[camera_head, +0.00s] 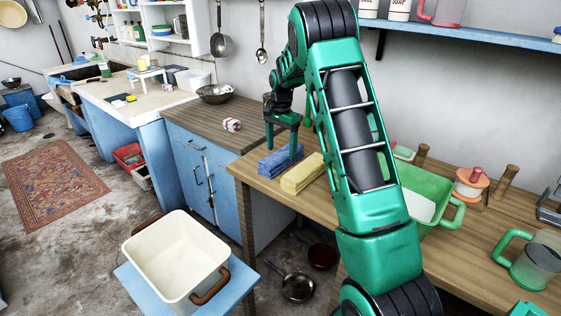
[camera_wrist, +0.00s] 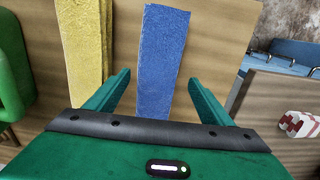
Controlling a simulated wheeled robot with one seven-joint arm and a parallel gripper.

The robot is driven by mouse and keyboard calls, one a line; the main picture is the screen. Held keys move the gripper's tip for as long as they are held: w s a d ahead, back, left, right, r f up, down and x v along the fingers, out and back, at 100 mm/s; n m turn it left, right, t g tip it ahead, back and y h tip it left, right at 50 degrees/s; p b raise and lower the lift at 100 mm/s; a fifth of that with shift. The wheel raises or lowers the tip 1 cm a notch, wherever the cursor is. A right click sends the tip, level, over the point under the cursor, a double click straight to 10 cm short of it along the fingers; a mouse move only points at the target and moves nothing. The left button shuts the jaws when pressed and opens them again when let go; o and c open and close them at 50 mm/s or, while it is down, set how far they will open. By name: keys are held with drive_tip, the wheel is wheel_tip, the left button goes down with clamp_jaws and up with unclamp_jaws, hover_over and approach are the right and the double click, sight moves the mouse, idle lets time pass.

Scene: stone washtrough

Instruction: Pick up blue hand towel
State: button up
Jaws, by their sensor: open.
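The blue hand towel (camera_head: 279,159) lies folded on the wooden table near its left edge, beside a folded yellow towel (camera_head: 302,175). In the wrist view the blue towel (camera_wrist: 161,58) runs lengthwise up the picture, and its lower end lies between my fingers. The yellow towel (camera_wrist: 84,45) is to its left, with a gap of bare wood between them. My gripper (camera_head: 283,147) is over the blue towel, pointing down. In the wrist view my gripper's two fingers (camera_wrist: 158,92) are apart, one on each side of the towel. I cannot tell whether the fingers touch the table.
A green bin (camera_head: 429,186) stands on the table to the right, behind my arm. A red-and-white cloth (camera_head: 231,125) lies on the cabinet top (camera_head: 205,112) to the left. A cream tub (camera_head: 177,255) stands on a blue stool in front. Pans lie on the floor below.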

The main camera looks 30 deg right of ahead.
sight(281, 153)
drive_tip(key=shift+s+f, duration=0.1)
drive_tip(key=shift+f, duration=1.6)
drive_tip(key=c, duration=1.3)
drive_tip(key=shift+o, duration=0.2)
drive_tip(key=shift+r, duration=0.15)
